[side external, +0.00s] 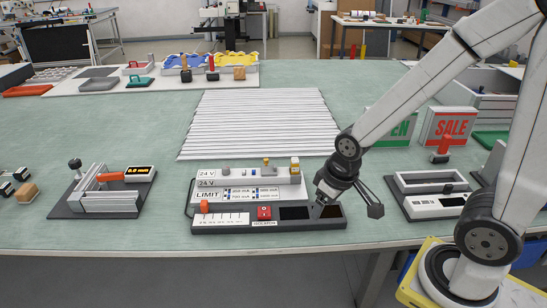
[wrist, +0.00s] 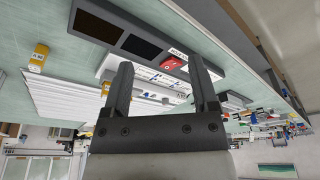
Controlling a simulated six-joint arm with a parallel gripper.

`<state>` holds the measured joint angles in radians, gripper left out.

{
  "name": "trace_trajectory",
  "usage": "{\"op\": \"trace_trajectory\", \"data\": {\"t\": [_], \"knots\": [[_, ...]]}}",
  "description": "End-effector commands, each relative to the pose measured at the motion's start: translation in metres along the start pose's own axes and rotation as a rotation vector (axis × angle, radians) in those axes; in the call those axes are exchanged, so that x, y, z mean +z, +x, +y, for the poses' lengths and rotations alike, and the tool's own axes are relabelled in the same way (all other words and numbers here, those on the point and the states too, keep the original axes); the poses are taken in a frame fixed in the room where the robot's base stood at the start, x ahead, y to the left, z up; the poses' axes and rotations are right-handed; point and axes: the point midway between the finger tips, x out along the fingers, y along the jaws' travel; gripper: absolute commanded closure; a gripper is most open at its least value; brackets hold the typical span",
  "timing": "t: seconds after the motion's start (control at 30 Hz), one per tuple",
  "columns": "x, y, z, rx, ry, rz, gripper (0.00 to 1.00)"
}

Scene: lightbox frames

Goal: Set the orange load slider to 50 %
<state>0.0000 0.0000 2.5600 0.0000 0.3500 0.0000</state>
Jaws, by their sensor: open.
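The orange load slider (side external: 204,206) is a small upright knob at the left end of a white printed scale (side external: 221,219) on the front of a dark-based control unit (side external: 270,225). The scale's numbers are too small to read. My gripper (side external: 317,211) is over the right part of this unit, near its dark windows, well to the right of the slider. In the wrist view its two fingers (wrist: 163,68) stand apart with nothing between them. I cannot make out the orange slider in that view.
A red button (side external: 264,213) sits between the scale and the dark windows. A raised white LIMIT panel (side external: 237,196) stands behind. A fixture with an orange handle (side external: 110,177) is at left, a grey device (side external: 437,193) at right. Green table surface between is clear.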

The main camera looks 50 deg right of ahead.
Motion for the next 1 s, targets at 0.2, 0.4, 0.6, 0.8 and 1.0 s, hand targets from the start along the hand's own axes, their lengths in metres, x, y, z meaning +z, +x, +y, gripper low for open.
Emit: {"op": "trace_trajectory", "data": {"t": [0.2, 0.4, 0.6, 0.8, 1.0], "knots": [[-0.002, 0.000, 0.000, -0.001, -0.003, 0.000, 0.26], [-0.020, 0.003, -0.003, -0.011, -0.041, 0.001, 0.26], [-0.063, 0.012, -0.012, -0.038, -0.137, 0.007, 0.26], [-0.118, 0.029, -0.025, -0.079, -0.268, 0.022, 0.26], [-0.168, 0.049, -0.042, -0.125, -0.405, 0.045, 0.26]]}}
